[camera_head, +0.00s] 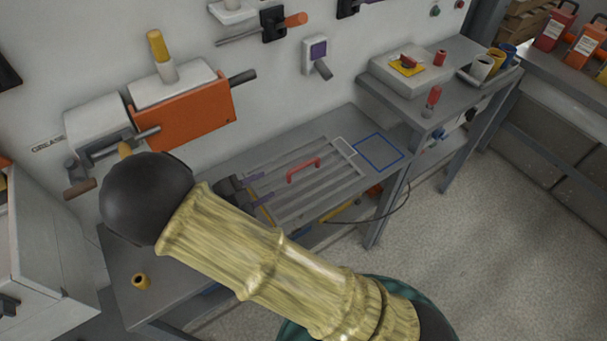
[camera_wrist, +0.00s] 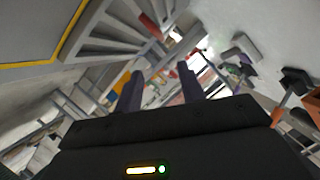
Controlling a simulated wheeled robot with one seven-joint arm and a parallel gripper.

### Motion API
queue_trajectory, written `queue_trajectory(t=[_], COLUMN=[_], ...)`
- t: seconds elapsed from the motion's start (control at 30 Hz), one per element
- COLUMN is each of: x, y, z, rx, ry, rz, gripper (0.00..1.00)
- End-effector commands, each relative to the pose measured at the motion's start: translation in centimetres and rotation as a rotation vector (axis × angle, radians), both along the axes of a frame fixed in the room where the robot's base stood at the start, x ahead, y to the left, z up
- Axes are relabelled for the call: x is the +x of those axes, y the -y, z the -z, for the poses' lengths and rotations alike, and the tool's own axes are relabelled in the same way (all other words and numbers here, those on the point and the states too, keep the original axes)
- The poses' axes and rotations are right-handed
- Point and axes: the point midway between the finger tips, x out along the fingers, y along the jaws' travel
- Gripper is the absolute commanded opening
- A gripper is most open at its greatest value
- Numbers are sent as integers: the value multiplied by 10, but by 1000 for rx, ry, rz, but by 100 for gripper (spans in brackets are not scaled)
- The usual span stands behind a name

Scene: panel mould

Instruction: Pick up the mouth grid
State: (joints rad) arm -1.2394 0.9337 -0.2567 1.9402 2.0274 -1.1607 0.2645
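The mouth grid (camera_head: 325,185) appears to be the grey slatted panel with a red handle (camera_head: 303,170) on top, lying on the grey bench. In the wrist view its slats (camera_wrist: 105,45) show at the upper left, tilted, with the red handle (camera_wrist: 151,26) near the top. My gripper (camera_head: 267,185) is at the grid's left edge in the head view. It also shows in the wrist view (camera_wrist: 160,70), with two dark purple fingers spread apart and nothing seen between them. The fingers are apart from the handle. My forearm hides part of the bench in front.
A blue square outline (camera_head: 378,151) marks bare bench right of the grid. An orange machine (camera_head: 185,112) is mounted on the wall behind. A higher bench (camera_head: 450,75) with a grey box and cups stands right.

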Motion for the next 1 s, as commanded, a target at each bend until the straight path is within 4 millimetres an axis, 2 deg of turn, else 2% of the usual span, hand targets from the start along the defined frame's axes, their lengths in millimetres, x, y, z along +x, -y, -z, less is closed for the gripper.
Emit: queue_trajectory(t=[0.4,0.6,1.0], x=[50,70,75], y=[50,70,74], z=[24,33,35], rx=[-3,-2,-1], ry=[-1,-1,-1], rz=[3,0,0], gripper=[40,40,40])
